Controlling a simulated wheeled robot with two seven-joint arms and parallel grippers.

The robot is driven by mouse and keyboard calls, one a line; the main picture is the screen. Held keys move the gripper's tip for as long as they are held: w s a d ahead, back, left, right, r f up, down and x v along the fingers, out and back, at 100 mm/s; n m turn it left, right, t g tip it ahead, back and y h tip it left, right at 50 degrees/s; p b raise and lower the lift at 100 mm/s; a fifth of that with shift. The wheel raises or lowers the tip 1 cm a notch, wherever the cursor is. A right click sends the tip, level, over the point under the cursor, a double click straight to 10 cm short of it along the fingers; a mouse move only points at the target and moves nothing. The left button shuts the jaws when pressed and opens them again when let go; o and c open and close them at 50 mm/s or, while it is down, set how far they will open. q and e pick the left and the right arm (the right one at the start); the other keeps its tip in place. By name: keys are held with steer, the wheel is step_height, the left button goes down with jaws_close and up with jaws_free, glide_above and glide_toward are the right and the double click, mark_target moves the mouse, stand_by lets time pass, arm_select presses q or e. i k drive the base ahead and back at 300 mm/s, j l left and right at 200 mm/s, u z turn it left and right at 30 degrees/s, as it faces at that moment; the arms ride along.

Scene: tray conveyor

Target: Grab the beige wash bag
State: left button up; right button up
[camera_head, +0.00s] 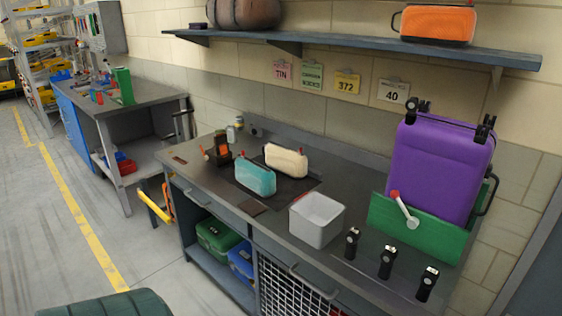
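The beige wash bag (286,161) stands upright on a dark mat (299,193) on the workbench, near the wall. A teal wash bag (255,177) stands on the same mat, in front of it and to its left, and hides a little of its surroundings. Neither of my grippers is in view, and nothing is seen touching the beige bag.
A white bin (316,221) stands to the right of the mat on the workbench (281,229). Several black torches (387,262) stand along the front right. A purple suitcase (438,165) rests in a green tray (389,216). A shelf (350,48) runs above.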

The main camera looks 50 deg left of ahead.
mark_target(286, 160)
steer(key=u, duration=1.7)
steer(key=i+l, duration=0.2)
steer(key=i, duration=0.2)
steer(key=i+l, duration=0.2)
steer(key=i, duration=0.25)
steer(key=i+j, duration=0.25)
steer(key=j, duration=0.2)
steer(key=i+j, duration=0.25)
steer(key=j, duration=0.15)
steer(key=i+j, duration=0.25)
steer(key=j, duration=0.2)
steer(key=i+j, duration=0.25)
steer(key=j, duration=0.15)
steer(key=i+j, duration=0.3)
steer(key=j, duration=0.15)
steer(key=i+j, duration=0.25)
steer(key=j, duration=0.15)
steer(key=i+j, duration=0.25)
steer(key=j, duration=0.2)
steer(key=i+j, duration=0.25)
steer(key=j, duration=0.2)
